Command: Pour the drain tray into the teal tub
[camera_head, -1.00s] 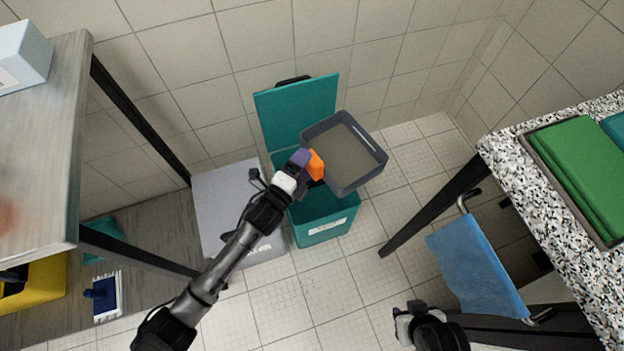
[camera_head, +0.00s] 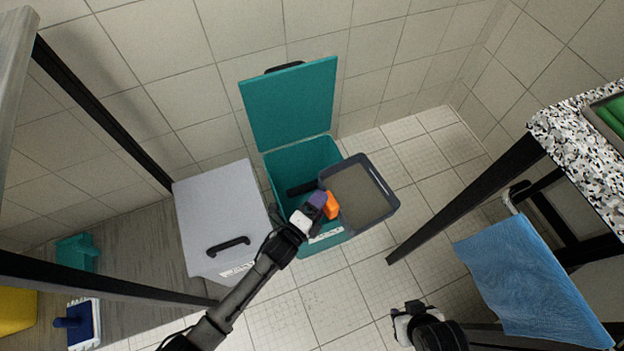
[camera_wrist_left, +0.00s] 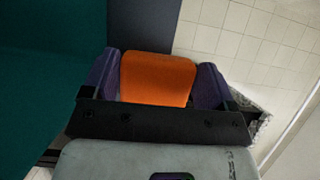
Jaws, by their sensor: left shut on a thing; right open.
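The drain tray (camera_head: 358,192) is a dark grey, shallow square tray with a brownish-grey inside and an orange grip (camera_head: 331,206). My left gripper (camera_head: 324,204) is shut on the orange grip; the grip also shows between the purple fingers in the left wrist view (camera_wrist_left: 158,78). The teal tub (camera_head: 307,160) stands on the floor with its lid (camera_head: 291,104) raised against the wall. The tray is above the tub's right side and overhangs it to the right. It looks roughly level. My right gripper (camera_head: 405,320) is open and empty at the bottom, well away from the tub.
A grey lidded bin (camera_head: 220,212) stands directly left of the tub. A blue cloth (camera_head: 530,275) hangs on a rail at the right, below a speckled counter (camera_head: 575,125). A black table leg (camera_head: 450,205) slants down right of the tray. Tiled floor is clear in front.

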